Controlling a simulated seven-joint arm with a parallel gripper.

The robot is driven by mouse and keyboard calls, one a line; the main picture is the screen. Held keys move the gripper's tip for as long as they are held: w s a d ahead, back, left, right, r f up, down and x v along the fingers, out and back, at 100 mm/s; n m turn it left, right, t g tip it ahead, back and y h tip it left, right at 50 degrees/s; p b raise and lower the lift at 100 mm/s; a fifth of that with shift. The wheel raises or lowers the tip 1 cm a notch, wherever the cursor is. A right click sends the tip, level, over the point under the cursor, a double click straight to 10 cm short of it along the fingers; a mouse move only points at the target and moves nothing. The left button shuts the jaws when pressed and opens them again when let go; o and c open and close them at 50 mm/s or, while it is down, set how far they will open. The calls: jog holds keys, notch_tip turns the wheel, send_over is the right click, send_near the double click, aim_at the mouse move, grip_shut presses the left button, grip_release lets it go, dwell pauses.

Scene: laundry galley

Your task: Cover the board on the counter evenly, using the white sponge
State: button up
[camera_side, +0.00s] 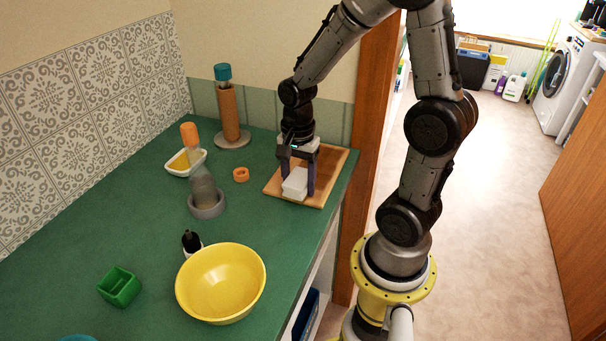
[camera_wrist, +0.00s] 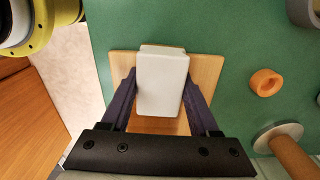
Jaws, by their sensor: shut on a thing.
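The wooden board (camera_side: 328,168) lies flat on the green counter near its right edge at the far end; it also shows in the wrist view (camera_wrist: 204,72). The white sponge (camera_side: 295,184) is a pale block over the near left part of the board; in the wrist view the sponge (camera_wrist: 161,84) sits between the two dark fingers. My gripper (camera_side: 298,183) is shut on the sponge and points down over the board. Whether the sponge touches the board I cannot tell. The board's surface under the sponge and gripper is hidden.
A yellow bowl (camera_side: 221,284), a green holder (camera_side: 119,287), a grey round holder (camera_side: 206,205), an orange ring (camera_side: 241,174), a white dish (camera_side: 184,162) and a brown roll on a stand (camera_side: 229,113) stand on the counter. A wooden door post (camera_side: 375,110) rises beside the board.

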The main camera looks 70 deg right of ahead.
jog(key=shift+a, duration=0.5)
jog(key=shift+w, duration=0.7)
jog(key=shift+w+d, duration=0.2)
jog(key=shift+d, duration=10.2)
jog(key=shift+w, duration=0.65)
jog(key=shift+w+a, duration=0.1)
jog(key=shift+w, duration=0.15)
jog(key=shift+a, duration=10.2)
jog(key=shift+a+r, duration=0.1)
jog(key=shift+r, duration=0.1)
notch_tip(320, 180, up, 8)
jog(key=shift+f, duration=0.15)
